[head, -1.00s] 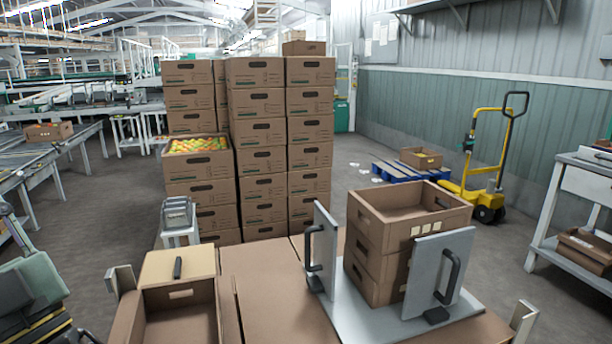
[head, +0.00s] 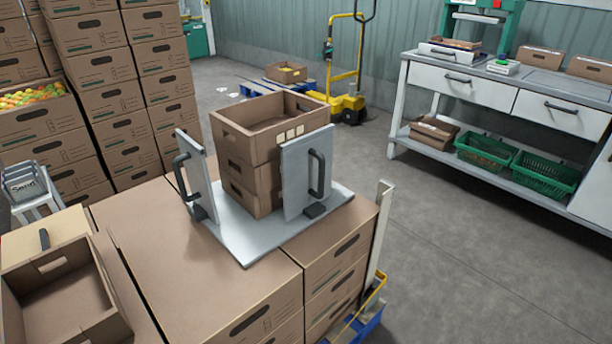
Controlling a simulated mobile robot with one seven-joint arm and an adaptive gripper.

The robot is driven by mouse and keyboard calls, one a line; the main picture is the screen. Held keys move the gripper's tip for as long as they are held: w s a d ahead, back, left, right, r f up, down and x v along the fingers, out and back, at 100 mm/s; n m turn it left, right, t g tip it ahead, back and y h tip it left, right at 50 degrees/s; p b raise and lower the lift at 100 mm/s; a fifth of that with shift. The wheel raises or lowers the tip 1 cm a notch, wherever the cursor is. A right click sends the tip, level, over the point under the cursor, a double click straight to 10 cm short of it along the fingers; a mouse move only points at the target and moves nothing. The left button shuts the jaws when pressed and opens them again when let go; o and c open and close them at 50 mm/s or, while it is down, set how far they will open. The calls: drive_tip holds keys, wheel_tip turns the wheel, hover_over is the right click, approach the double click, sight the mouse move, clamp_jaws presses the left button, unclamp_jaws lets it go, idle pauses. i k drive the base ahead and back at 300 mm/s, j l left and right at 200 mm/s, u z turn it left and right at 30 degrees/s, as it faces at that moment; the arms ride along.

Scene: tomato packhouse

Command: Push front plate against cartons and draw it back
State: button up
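A stack of open brown cartons (head: 262,150) stands on a grey base plate (head: 250,238) on top of the large cartons. The plate with a black handle on the near right side (head: 308,172) stands upright, close to the stack's near face; I cannot tell if it touches. A second upright plate with a black handle (head: 196,172) stands at the stack's left, with a narrow strip of base plate between. I cannot tell which of the two is the front plate. The top carton is open and looks empty. My gripper is not in view.
Large closed cartons (head: 205,280) form the surface under the base plate. An open carton (head: 68,300) lies at the lower left. Tall carton stacks (head: 105,75) stand behind. A workbench (head: 480,95) with green crates (head: 545,172) below is at the right. Floor between is clear.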

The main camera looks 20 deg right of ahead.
sight(306, 159)
drive_tip(key=l, duration=1.65)
drive_tip(key=k, duration=0.05)
